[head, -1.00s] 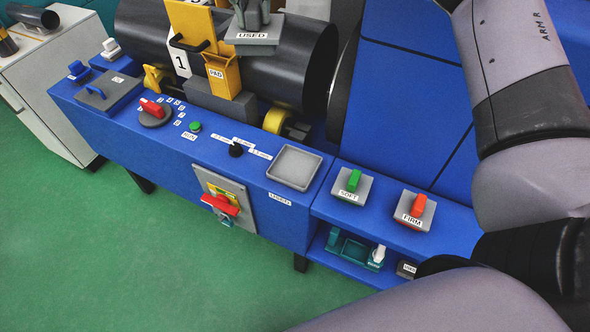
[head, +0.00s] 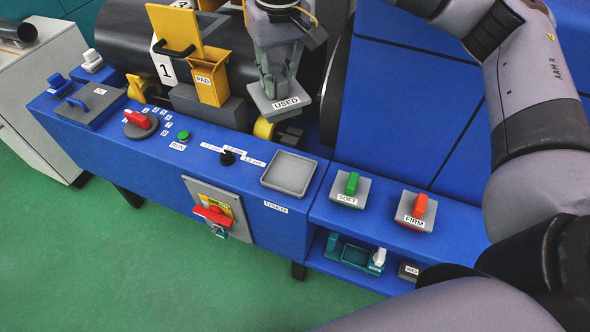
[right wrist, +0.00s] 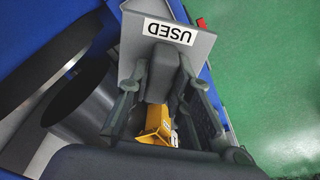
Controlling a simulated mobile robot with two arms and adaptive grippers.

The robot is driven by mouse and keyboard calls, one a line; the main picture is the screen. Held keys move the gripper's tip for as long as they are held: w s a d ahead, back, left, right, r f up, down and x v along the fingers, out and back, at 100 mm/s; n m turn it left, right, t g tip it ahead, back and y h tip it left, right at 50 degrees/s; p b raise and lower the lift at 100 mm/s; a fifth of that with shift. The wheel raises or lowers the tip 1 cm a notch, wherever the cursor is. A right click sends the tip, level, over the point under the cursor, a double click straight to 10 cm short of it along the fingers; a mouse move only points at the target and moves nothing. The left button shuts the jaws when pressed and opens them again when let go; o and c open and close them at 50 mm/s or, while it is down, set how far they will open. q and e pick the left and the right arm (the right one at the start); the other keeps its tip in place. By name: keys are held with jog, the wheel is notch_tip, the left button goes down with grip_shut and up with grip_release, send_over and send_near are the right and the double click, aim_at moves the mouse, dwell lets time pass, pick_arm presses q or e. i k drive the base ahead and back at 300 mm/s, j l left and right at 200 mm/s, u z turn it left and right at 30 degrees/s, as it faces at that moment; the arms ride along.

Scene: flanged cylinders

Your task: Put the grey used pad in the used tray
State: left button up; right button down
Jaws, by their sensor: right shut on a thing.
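The grey used pad (head: 279,104), a flat block with a "USED" label, hangs from my right gripper (head: 276,82) in the head view. The gripper is shut on the pad's upright grip and points down. In the right wrist view the pad (right wrist: 200,46) shows beyond the fingers (right wrist: 165,85), its label upside down. The used tray (head: 290,173) is a shallow grey square tray with a raised rim on the blue bench, empty, with a "USED" label in front of it. The pad is above and behind the tray, a little left of it. My left gripper is out of view.
The yellow pad holder (head: 207,80) with its raised lid stands left of the pad, by a dark cylinder (head: 118,45). A black knob (head: 227,157) stands left of the tray. Pads labelled SOFT (head: 349,191) and FIRM (head: 415,212) sit to the right.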

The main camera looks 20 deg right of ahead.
aim_at(289, 175)
jog(key=i+j+z, duration=0.25)
jog(key=z, duration=0.15)
jog(key=i+j+z, duration=0.2)
jog(key=j+z, duration=0.2)
jog(key=i+l, duration=0.2)
jog(key=i, duration=0.3)
